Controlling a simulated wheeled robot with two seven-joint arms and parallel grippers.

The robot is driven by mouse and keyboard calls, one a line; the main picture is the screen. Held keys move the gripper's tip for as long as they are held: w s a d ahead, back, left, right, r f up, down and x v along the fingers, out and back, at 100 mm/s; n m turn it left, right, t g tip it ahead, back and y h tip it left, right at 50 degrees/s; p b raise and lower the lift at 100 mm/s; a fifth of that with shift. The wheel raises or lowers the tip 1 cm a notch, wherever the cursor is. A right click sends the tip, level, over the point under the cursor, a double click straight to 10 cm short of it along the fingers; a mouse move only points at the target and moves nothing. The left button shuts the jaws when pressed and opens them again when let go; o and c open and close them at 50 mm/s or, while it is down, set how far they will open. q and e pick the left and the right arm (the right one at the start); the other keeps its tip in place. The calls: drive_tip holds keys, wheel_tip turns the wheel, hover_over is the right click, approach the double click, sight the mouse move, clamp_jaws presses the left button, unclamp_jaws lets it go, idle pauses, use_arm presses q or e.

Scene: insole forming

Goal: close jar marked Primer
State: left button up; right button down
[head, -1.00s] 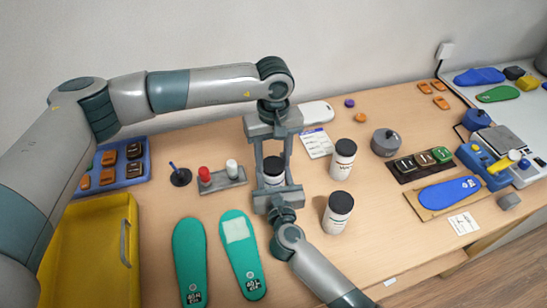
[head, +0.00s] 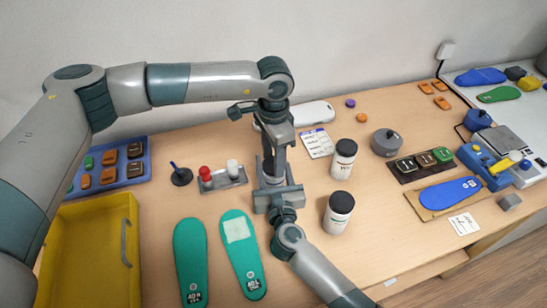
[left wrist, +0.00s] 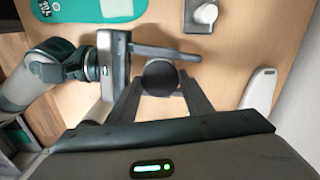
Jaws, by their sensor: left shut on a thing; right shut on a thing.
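A small white jar (head: 270,181) with a dark lid stands between my two grippers; its label is hidden, so I cannot read its name. My left gripper (head: 272,163) points down from above and is shut on the dark lid (left wrist: 160,77), which shows between its fingers in the left wrist view. My right gripper (head: 278,190) reaches in from the front and is shut around the jar's body. Arm parts hide most of the jar in the head view, and I cannot tell how the lid sits on it.
Two white jars with black lids stand to the right, one farther back (head: 344,159) and one nearer (head: 338,212). A holder with red and white pieces (head: 222,179) is at the left. Green insoles (head: 190,262) lie in front, beside a yellow tray (head: 90,250).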

use_arm(q)
drive_tip(key=o, duration=1)
drive_tip(key=shift+r, duration=0.15)
drive_tip(key=shift+r, duration=2.15)
drive_tip(key=shift+c, duration=0.4)
